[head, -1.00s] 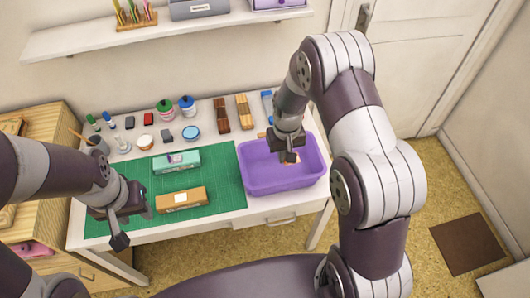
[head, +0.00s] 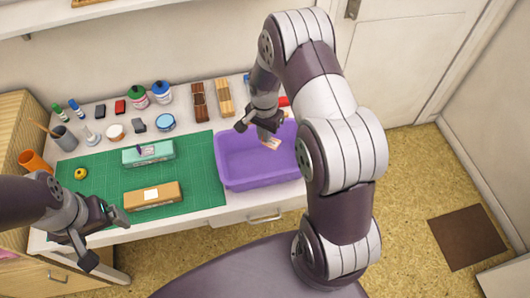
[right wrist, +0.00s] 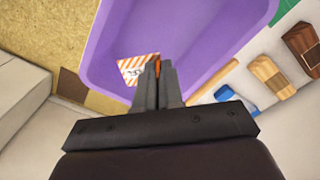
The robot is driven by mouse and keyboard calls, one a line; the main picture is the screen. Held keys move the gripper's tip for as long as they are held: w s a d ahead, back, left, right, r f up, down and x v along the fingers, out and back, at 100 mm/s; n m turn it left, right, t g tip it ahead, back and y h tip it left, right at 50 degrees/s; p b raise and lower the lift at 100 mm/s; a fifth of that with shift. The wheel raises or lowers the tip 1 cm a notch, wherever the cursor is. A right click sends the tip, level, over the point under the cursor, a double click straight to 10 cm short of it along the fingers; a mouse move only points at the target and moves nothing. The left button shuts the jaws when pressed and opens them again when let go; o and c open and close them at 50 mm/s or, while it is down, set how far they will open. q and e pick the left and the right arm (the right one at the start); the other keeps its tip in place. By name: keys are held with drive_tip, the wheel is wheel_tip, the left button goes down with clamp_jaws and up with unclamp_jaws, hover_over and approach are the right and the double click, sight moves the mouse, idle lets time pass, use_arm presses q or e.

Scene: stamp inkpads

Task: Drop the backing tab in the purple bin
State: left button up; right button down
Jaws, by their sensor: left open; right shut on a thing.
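The backing tab (right wrist: 134,68), a small card with orange and white stripes, is in the fingertips of my right gripper (right wrist: 157,66) and shows over the inside of the purple bin (right wrist: 215,28). In the head view the right gripper (head: 262,129) is above the back part of the purple bin (head: 250,184), and the pale tab (head: 275,144) shows below it. I cannot tell how high it is above the bin floor. My left gripper (head: 103,236) is open and empty near the table's front left edge.
A teal box (head: 150,153) and a brown box (head: 152,195) lie on the green cutting mat (head: 205,160) left of the bin. Ink bottles (head: 160,92), wooden blocks (head: 198,100) and several small items stand along the back. An orange cup (head: 35,162) is at the left.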

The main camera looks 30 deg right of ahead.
wheel_tip(320, 180, down, 6)
drive_tip(key=b, duration=0.4)
drive_tip(key=shift+r, duration=0.25)
drive_tip(key=c, duration=1.2)
unclamp_jaws()
drive_tip(key=shift+a, duration=0.1)
wheel_tip(320, 180, up, 13)
drive_tip(key=shift+f+b, duration=0.1)
drive_tip(key=shift+b, duration=0.6)
